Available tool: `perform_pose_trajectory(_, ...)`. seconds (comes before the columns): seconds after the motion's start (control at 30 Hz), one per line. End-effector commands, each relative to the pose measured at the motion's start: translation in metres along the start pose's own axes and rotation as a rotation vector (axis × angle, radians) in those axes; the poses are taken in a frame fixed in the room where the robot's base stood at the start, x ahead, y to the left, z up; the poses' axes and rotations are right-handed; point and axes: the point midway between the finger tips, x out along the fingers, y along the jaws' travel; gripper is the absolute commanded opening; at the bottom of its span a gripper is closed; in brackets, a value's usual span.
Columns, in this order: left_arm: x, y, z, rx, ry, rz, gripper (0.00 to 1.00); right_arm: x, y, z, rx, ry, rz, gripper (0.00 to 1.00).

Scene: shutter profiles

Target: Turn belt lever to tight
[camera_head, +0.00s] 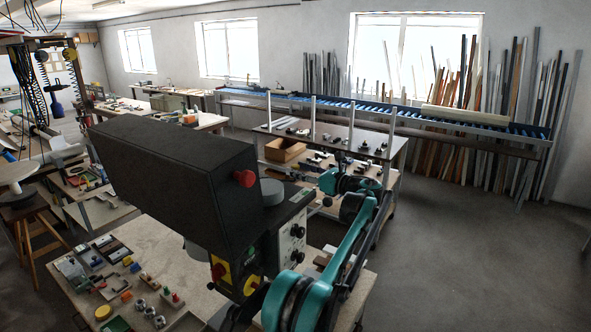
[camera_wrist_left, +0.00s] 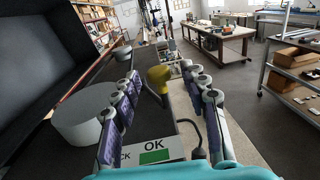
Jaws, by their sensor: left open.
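A black bench machine (camera_head: 175,165) with a red knob (camera_head: 244,178) and a grey cylinder (camera_head: 272,192) stands at the centre left in the head view. My left gripper (camera_head: 318,178) is beside its right side, at the end of my teal arm. In the left wrist view, the fingers of my left gripper (camera_wrist_left: 162,76) are spread apart. A lever with a yellow head (camera_wrist_left: 158,74) shows between and beyond them; contact cannot be told. The grey cylinder (camera_wrist_left: 85,112) is left of the fingers. A label (camera_wrist_left: 155,152) reads "OK" with a green patch. My right gripper is not visible.
The machine's worktable (camera_head: 130,262) carries small tools and parts. A cardboard box (camera_head: 285,150) sits on a bench behind. A blue roller conveyor (camera_head: 380,112) runs along the back wall. The floor at the right (camera_head: 480,250) is clear.

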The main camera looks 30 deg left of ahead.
Motion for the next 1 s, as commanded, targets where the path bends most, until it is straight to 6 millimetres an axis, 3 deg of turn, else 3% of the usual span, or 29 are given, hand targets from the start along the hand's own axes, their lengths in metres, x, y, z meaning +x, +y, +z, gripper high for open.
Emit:
perform_pose_trajectory(0.2, -0.051, -0.001, 0.000, 0.000, -0.001, -0.004, 0.44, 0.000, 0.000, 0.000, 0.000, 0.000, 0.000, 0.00)
perform_pose_trajectory(0.43, -0.090, -0.001, 0.000, 0.000, -0.001, -0.003, 0.44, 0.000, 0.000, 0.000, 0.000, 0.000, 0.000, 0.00)
perform_pose_trajectory(0.6, -0.102, 0.000, 0.000, 0.000, -0.001, -0.001, 0.44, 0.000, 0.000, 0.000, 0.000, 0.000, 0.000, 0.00)
perform_pose_trajectory(1.0, -0.102, 0.000, 0.000, 0.000, -0.001, 0.000, 0.44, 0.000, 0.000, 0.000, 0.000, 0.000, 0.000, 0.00)
